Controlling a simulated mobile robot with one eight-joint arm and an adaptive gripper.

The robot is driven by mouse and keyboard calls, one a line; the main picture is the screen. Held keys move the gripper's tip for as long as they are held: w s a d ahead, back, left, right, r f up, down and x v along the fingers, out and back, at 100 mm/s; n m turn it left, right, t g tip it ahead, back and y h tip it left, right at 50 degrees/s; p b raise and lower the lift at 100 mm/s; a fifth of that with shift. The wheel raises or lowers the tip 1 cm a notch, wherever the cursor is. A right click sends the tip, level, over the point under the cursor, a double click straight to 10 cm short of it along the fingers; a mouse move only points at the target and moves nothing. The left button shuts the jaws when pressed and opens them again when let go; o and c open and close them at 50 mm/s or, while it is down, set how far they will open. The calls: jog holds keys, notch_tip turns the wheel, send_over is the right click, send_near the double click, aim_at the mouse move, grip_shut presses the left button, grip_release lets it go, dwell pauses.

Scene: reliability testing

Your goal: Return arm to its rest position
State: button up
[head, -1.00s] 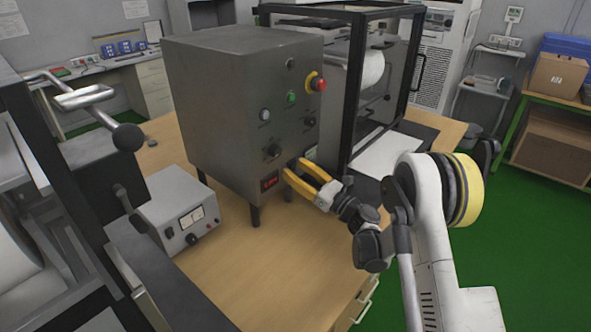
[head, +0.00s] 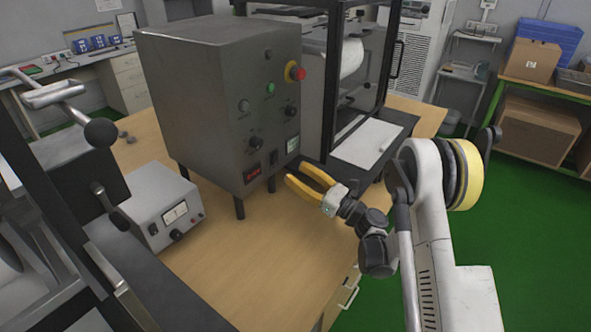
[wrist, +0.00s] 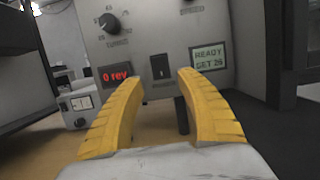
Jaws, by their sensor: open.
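My gripper (head: 303,178) has two yellow fingers. It is open and empty, held above the wooden table (head: 215,255), in front of the lower right part of the grey control box (head: 205,75). In the wrist view, my gripper (wrist: 158,80) shows its fingers spread apart, pointing at the panel. Between the fingertips is a black rocker switch (wrist: 160,67). A red display (wrist: 116,76) left of it reads "0 rev". A label (wrist: 208,58) right of it reads "READY SET 26". The fingers look apart from the panel.
A black-framed machine (head: 330,75) with a white sheet (head: 372,143) stands right of the box. A small grey meter unit (head: 165,205) sits at the left. A cardboard box (head: 537,128) stands on a green-framed shelf at the right. Green floor lies right of the table.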

jog(key=shift+r, duration=0.1)
jog(key=s+r+n+g+h, duration=0.5)
jog(key=s+r+n+h, duration=0.2)
jog(key=s+r+n, duration=0.45)
jog(key=s+d+f+n+h, duration=0.2)
jog(key=s+d+n+h, duration=0.2)
jog(key=s+d+n, duration=0.3)
jog(key=s+d+f+n+h, duration=0.2)
jog(key=s+d+n+h, duration=0.3)
jog(key=s, duration=1.1)
jog(key=d+n, duration=0.2)
jog(key=d, duration=0.2)
jog(key=shift+g+h, duration=0.3)
jog(key=shift+g, duration=0.1)
